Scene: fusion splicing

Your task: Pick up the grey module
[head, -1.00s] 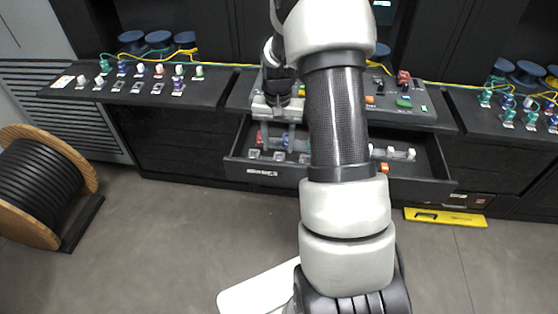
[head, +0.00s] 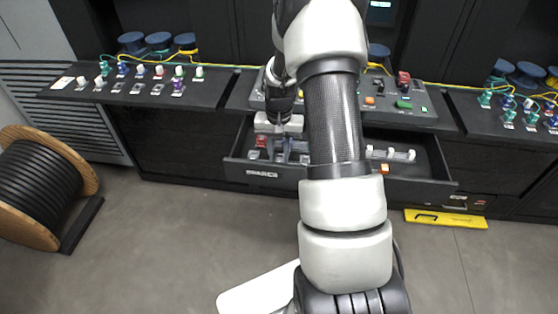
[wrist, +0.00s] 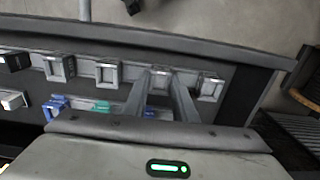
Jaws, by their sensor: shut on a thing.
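My gripper (head: 283,153) reaches down into the open drawer (head: 268,178) from above. In the wrist view my gripper (wrist: 161,82) has its two fingers on either side of a grey module (wrist: 159,80) in the drawer's front row, and they are shut on it. The module still sits in line with its row, and the fingers hide part of it. Other grey square modules stand in the same row, one to the right (wrist: 211,86) and others to the left (wrist: 107,73).
A second drawer row holds blue (wrist: 56,107) and teal (wrist: 102,106) pieces. The drawer's front wall (wrist: 150,38) runs close by the modules. Small white-topped parts (head: 390,154) lie in the drawer's right side. A cable reel (head: 40,185) stands on the floor at left.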

